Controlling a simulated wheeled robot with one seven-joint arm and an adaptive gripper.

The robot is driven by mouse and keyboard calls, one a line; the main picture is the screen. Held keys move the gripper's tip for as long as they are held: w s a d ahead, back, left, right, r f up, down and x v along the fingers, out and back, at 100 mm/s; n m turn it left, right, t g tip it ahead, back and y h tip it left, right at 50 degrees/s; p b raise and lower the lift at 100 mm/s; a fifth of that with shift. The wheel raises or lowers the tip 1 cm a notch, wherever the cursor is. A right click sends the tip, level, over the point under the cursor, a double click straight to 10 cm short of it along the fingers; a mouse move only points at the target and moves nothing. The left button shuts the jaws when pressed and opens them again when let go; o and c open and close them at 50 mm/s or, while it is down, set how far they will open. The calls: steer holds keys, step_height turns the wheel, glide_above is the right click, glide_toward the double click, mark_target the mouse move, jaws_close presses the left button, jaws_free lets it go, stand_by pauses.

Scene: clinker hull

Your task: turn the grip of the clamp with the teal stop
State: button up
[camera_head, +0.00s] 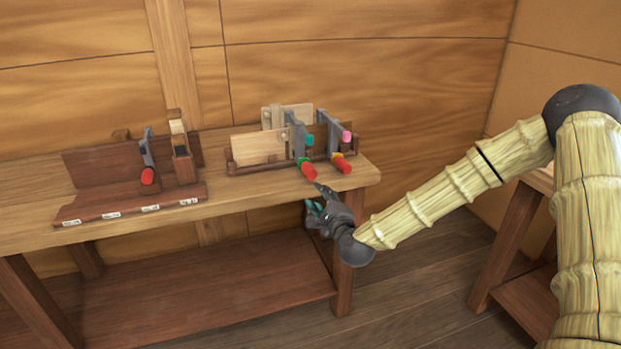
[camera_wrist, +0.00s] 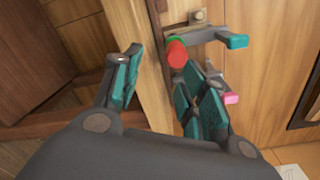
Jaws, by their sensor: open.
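The clamp with the teal stop (camera_head: 309,140) stands in the rack at the right part of the bench. Its grey bar (camera_head: 299,135) carries a green collar and a red grip (camera_head: 308,170) that points toward the front edge. In the wrist view the red grip (camera_wrist: 177,54) shows end-on just past the tip of the right finger, with the teal stop (camera_wrist: 237,41) to its right. My gripper (camera_head: 316,199) is open and empty, in front of and below the grip. In the wrist view my gripper's (camera_wrist: 158,68) fingers stand apart; whether one touches the grip I cannot tell.
A similar clamp with a pink stop (camera_head: 347,137) and red grip (camera_head: 342,163) stands close on the right. Wooden boards (camera_head: 258,147) stand behind. A dark rack (camera_head: 130,203) with another red-handled clamp is at left. The bench front (camera_head: 240,197) between them is clear.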

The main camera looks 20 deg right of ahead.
mark_target(313, 176)
steer(key=shift+m+t, duration=0.3)
steer(key=shift+m, duration=0.2)
steer(key=w, duration=0.4)
steer(key=w+r+p, duration=0.1)
steer(key=w, duration=0.2)
steer(key=w+d+r, duration=0.1)
steer(key=w, duration=0.3)
steer(key=shift+w, duration=0.3)
steer(key=c, duration=0.8)
